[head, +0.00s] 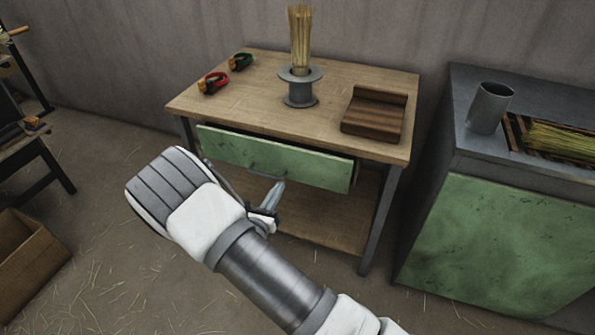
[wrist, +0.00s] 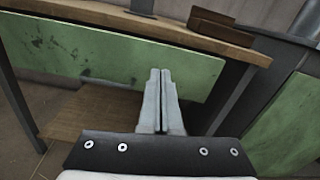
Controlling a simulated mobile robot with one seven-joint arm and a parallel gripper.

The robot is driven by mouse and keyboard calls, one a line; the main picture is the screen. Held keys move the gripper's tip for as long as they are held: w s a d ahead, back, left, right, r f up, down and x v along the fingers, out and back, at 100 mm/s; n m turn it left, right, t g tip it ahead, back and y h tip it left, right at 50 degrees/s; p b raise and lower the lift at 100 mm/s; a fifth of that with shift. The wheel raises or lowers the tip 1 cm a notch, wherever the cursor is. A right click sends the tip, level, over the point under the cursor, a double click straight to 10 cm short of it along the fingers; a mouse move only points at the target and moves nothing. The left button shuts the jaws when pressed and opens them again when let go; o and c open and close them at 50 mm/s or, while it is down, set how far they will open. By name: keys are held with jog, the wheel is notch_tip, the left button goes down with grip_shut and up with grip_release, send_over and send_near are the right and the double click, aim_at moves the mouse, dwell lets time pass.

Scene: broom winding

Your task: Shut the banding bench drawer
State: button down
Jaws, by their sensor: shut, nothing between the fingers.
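The banding bench (head: 335,85) has a wooden top and a green drawer front (head: 310,168) below it. The drawer stands a little way out, with a dark gap between its upper edge and the benchtop. A small handle sits low on the front, partly hidden by my gripper. My gripper (head: 275,187) is in front of the drawer's lower middle, shut and empty. In the wrist view my gripper's closed fingers (wrist: 160,72) point at the green drawer front (wrist: 85,48). I cannot tell whether they touch it.
A lower shelf (head: 320,225) lies under the drawer. A green-fronted cabinet (head: 500,235) stands close on the right.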

jog(key=n, duration=0.2)
jog(key=n+p, duration=0.4)
jog(key=n, duration=1)
send_near(319, 158)
jog(key=b+x, duration=0.2)
jog(key=x, duration=0.5)
jog(key=shift+f, duration=0.15)
jog(key=b+x, duration=0.1)
jog(key=x, duration=0.3)
jog(key=shift+w, duration=0.1)
jog(key=shift+w+d, duration=0.15)
jog(key=shift+w, duration=0.1)
jog(key=shift+r, duration=0.25)
